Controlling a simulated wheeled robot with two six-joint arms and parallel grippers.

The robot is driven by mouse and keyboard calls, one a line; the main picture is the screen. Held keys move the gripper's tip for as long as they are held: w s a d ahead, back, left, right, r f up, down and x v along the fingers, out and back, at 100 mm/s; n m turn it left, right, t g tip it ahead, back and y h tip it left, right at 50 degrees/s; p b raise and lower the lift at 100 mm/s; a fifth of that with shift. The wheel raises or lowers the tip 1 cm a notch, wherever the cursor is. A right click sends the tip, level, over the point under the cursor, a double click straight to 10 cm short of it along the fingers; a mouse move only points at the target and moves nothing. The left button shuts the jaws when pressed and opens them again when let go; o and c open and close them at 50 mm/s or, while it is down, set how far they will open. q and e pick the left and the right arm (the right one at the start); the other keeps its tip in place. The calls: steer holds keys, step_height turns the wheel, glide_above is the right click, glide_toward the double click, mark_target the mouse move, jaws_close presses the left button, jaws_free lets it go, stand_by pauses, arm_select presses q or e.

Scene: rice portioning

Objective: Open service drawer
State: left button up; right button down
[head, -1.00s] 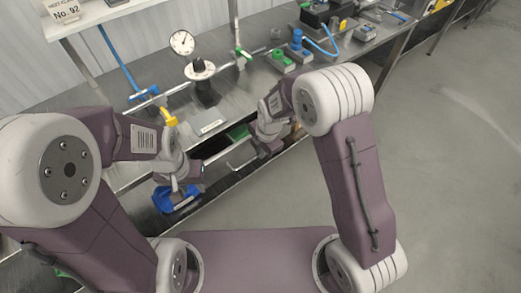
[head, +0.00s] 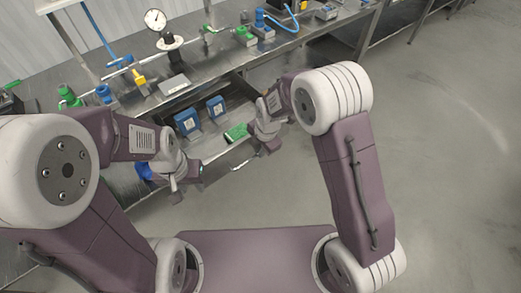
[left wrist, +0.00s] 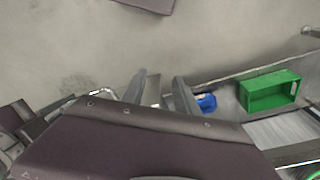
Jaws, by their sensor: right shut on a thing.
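The service drawer (head: 211,146) sits under the metal bench and stands pulled out, with its inside showing. Two blue boxes with white labels (head: 187,122) and a green item (head: 236,132) are inside. A bar handle (head: 240,165) runs along its front edge. My right gripper (head: 268,147) is at the right end of the drawer front, shut on the handle; its fingertips are partly hidden. My left gripper (head: 182,184) is left of the drawer front. In the left wrist view its fingers (left wrist: 160,92) are apart with nothing clearly held between them.
A blue object (head: 145,171) lies beyond my left gripper. The bench top holds a dial gauge on a stand (head: 156,20), a grey scale-like plate (head: 174,84) and green and blue fittings. The left wrist view shows a green bin (left wrist: 268,92). Open floor (head: 430,150) lies to the right.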

steer(key=shift+r, duration=0.1)
steer(key=shift+w, duration=0.1)
steer(key=c, duration=1.5)
jaws_free()
steer(key=r, duration=0.3)
steer(key=s+r, duration=0.1)
steer(key=r, duration=0.2)
steer(key=d+r+p, duration=0.1)
steer(key=r, duration=0.1)
steer(key=shift+s+r, duration=0.3)
steer(key=shift+r, duration=0.1)
steer(key=shift+d, duration=0.1)
